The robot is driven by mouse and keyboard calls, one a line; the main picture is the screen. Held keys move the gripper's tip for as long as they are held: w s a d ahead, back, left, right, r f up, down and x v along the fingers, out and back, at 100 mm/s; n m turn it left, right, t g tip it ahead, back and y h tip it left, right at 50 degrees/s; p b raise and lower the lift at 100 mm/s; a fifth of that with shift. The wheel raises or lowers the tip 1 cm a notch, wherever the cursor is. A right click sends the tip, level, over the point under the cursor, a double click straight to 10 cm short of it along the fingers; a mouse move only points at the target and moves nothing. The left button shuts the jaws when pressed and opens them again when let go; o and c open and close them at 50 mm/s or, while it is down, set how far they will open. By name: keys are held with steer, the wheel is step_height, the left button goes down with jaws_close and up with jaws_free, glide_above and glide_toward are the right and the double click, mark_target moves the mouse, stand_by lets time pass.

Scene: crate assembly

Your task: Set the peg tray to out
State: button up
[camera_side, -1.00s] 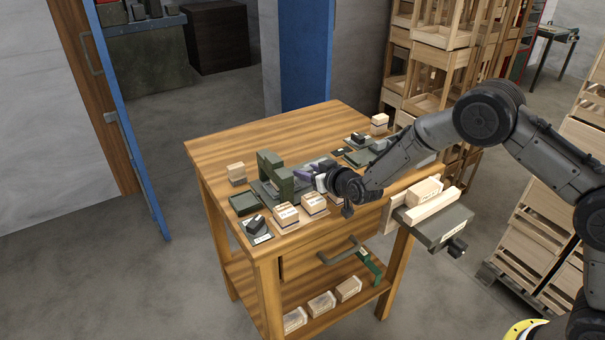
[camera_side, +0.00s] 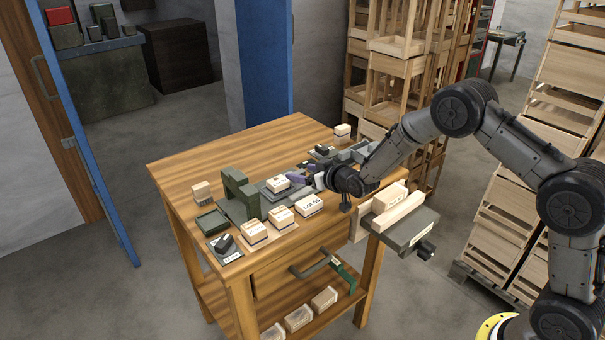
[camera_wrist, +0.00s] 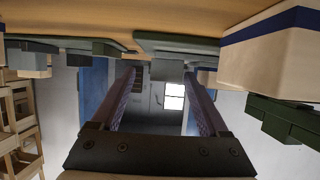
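I cannot tell for sure which part is the peg tray. A low green tray (camera_side: 212,224) lies at the table's left, beside an upright green fixture (camera_side: 238,195). A flat grey plate (camera_side: 268,199) lies right of the fixture, with a pale block (camera_side: 277,183) over it. My gripper (camera_side: 305,178) is low over the table, right of that block, its purple fingers pointing left. In the wrist view my gripper (camera_wrist: 160,78) has its fingers apart with nothing between them. Grey-green flat parts (camera_wrist: 175,42) show above the fingers, and a blue-banded block (camera_wrist: 270,50) is close at the right.
Pale blocks, one marked Lot 05 (camera_side: 309,205), line the front edge of the wooden table (camera_side: 190,160). Grey-green trays (camera_side: 352,152) lie behind my wrist. A side shelf (camera_side: 405,228) holds long blocks. The table's back left is clear.

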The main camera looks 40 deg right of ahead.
steer(key=shift+a, duration=0.1)
steer(key=v, duration=1.4)
steer(key=shift+w, duration=0.1)
steer(key=s+r+t, duration=0.1)
steer(key=s+r, duration=0.2)
steer(key=r, duration=0.7)
steer(key=s+r+t, duration=0.1)
steer(key=s+r, duration=0.3)
steer(key=r, duration=0.7)
steer(key=s+g, duration=0.3)
steer(key=s, duration=0.8)
steer(key=s+f+g, duration=0.3)
steer(key=s+f, duration=0.1)
steer(key=s, duration=0.3)
steer(key=s+f+g, duration=0.4)
steer(key=s+f, duration=0.1)
steer(key=s, duration=0.3)
steer(key=shift+s+a+f, duration=0.15)
steer(key=shift+a, duration=0.1)
